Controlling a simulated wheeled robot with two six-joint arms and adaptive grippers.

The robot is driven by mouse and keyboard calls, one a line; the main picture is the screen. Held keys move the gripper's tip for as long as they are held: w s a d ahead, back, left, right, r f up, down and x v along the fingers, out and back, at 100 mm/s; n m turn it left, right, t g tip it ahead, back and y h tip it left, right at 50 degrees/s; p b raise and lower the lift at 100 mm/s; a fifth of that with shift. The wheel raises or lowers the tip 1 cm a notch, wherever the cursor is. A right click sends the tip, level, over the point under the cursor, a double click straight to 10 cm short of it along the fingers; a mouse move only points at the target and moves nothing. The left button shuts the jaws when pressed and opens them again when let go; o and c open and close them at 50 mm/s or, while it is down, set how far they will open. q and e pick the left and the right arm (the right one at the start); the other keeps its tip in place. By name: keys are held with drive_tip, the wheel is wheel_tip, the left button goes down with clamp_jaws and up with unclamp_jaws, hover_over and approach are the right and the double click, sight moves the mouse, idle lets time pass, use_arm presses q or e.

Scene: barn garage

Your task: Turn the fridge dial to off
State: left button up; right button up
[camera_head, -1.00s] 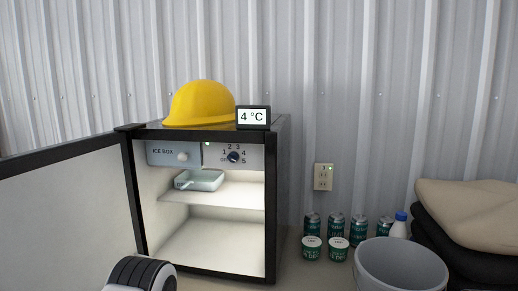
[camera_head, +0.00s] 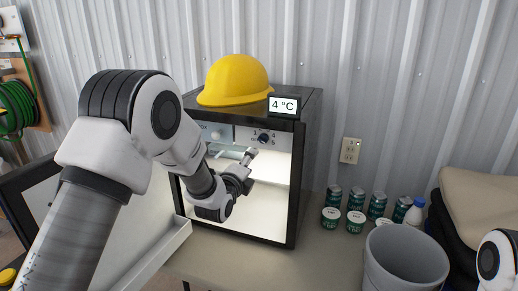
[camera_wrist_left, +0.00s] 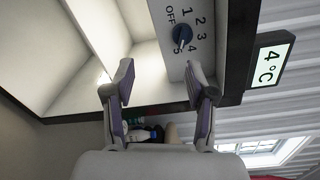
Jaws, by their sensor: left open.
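The fridge dial (camera_head: 264,138) is a small dark blue knob on the panel at the top of the open fridge (camera_head: 297,185). In the left wrist view the dial (camera_wrist_left: 182,35) shows clearly, ringed by OFF and 1 to 5; its pale mark seems to lie on the side of 4 and 5. My left gripper (camera_head: 249,157) is inside the fridge opening, just below and left of the dial in the head view. In the wrist view its fingers (camera_wrist_left: 161,82) are apart and empty, with the dial beyond the tips. My right gripper is out of view.
The fridge door (camera_head: 150,255) stands open at left. A yellow hard hat (camera_head: 233,80) and a 4 °C display (camera_head: 284,105) sit on top. Several cans (camera_head: 377,204), white tubs (camera_head: 355,222) and a grey bucket (camera_head: 405,262) stand at right.

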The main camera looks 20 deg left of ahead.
sight(260, 141)
use_arm(q)
drive_tip(key=shift+m+t, duration=0.4)
drive_tip(key=shift+m, duration=0.2)
drive_tip(key=w+r+p, duration=0.1)
drive_tip(key=w, duration=0.1)
drive_tip(key=w+r, duration=0.1)
drive_tip(key=w, duration=0.2)
drive_tip(key=w+r+p, duration=0.1)
drive_tip(key=w, duration=0.2)
drive_tip(key=shift+d+p, duration=0.15)
drive_tip(key=shift+p, duration=0.15)
drive_tip(key=shift+w, duration=0.45)
clamp_jaws()
